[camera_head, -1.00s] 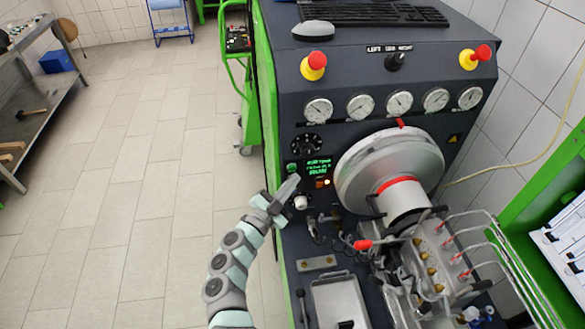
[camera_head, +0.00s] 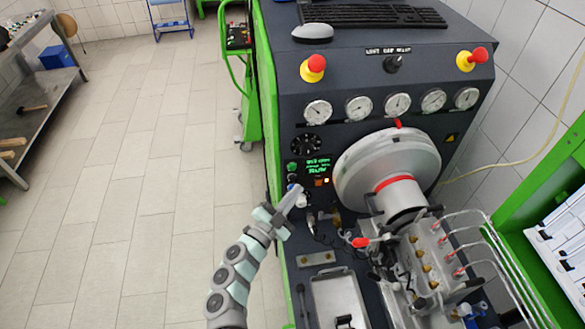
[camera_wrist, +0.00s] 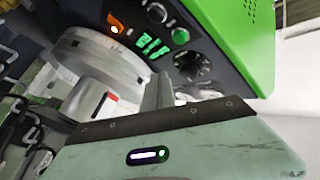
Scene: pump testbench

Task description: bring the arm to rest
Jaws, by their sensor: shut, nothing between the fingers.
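My gripper (camera_head: 298,190) is shut and empty at the end of my grey and mint arm, in the lower middle of the head view. Its tip is in front of the left part of the testbench (camera_head: 330,85) panel, close to the white knob (camera_head: 302,201) below the green display (camera_head: 318,165). I cannot tell whether it touches the knob. In the wrist view the shut fingers (camera_wrist: 160,92) point up toward the panel, with the green display (camera_wrist: 153,45) and a black dial (camera_wrist: 192,66) beyond them.
A large metal flywheel (camera_head: 375,165) and the pump with thin pipes (camera_head: 470,225) stand right of my gripper. A metal tray (camera_head: 340,298) lies below. Red emergency buttons (camera_head: 314,64) sit higher on the bench. The tiled floor (camera_head: 130,220) on the left is clear.

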